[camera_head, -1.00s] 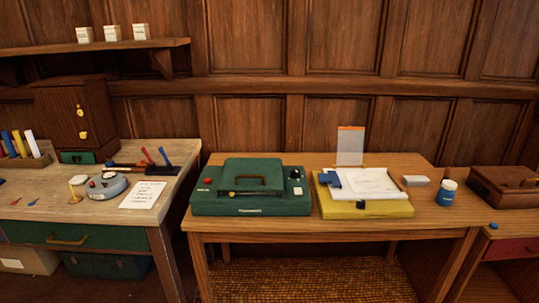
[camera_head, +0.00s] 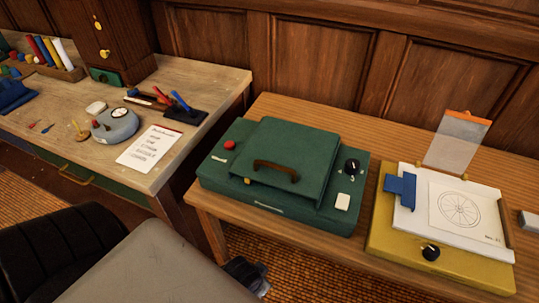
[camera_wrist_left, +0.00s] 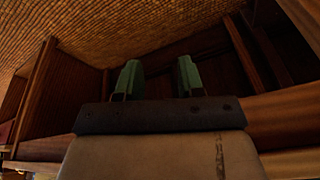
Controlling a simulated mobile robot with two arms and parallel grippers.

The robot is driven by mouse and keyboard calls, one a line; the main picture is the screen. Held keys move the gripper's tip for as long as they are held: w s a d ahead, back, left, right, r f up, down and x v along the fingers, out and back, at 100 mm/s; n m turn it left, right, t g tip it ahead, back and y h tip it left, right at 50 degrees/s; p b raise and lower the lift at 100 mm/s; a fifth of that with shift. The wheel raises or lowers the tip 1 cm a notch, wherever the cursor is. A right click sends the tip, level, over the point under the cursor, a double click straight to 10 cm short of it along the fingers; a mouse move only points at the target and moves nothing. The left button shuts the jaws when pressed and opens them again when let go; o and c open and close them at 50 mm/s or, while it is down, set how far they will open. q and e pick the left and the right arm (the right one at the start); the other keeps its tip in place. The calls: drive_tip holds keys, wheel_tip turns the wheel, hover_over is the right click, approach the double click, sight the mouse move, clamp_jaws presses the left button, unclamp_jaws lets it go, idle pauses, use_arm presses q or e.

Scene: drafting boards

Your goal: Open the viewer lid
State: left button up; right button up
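The viewer (camera_head: 330,214) is a green box on the wooden table, with its green lid (camera_head: 310,145) shut flat on top. A brown arched handle (camera_head: 276,168) stands on the lid near its front edge. My left gripper (camera_wrist_left: 159,78) shows in the left wrist view with two green fingertips apart and nothing between them. In the head view my left arm comes in from the lower left, and its dark end is low in front of the table, below and apart from the viewer. My right gripper is not in view.
A red button (camera_head: 229,145), a black knob (camera_head: 351,166) and a white switch (camera_head: 342,202) sit on the viewer around the lid. A yellow board (camera_head: 383,238) with papers lies to its right. A left workbench (camera_head: 70,143) holds a grey round device (camera_head: 116,124) and a note (camera_head: 149,146).

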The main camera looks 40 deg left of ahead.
use_arm(q)
drive_tip(key=w+a+r+t, duration=0.1)
drive_tip(key=w+r+t, duration=0.4)
drive_tip(key=r, duration=0.6)
drive_tip(key=w+a+r+t, duration=0.2)
drive_tip(key=w+r+t, duration=0.25)
drive_tip(key=r, duration=0.65)
drive_tip(key=w+a+r+t, duration=0.1)
drive_tip(key=w+r+t, duration=0.35)
drive_tip(key=r, duration=0.65)
drive_tip(key=w+d+r+m+g+h, duration=0.2)
drive_tip(key=d+r+m+h, duration=0.5)
drive_tip(key=r+m+h, duration=0.65)
drive_tip(key=g+y, duration=0.9)
drive_tip(key=g, duration=0.4)
approach(271, 164)
drive_tip(key=shift+m+t+y, duration=0.25)
drive_tip(key=shift+t, duration=0.05)
drive_tip(key=x, duration=0.2)
drive_tip(key=p+x, duration=0.1)
drive_tip(key=x, duration=0.2)
drive_tip(key=p+x, duration=0.1)
drive_tip(key=x, duration=0.2)
drive_tip(key=shift+s+d+f, duration=0.2)
drive_tip(key=shift+s+d, duration=0.05)
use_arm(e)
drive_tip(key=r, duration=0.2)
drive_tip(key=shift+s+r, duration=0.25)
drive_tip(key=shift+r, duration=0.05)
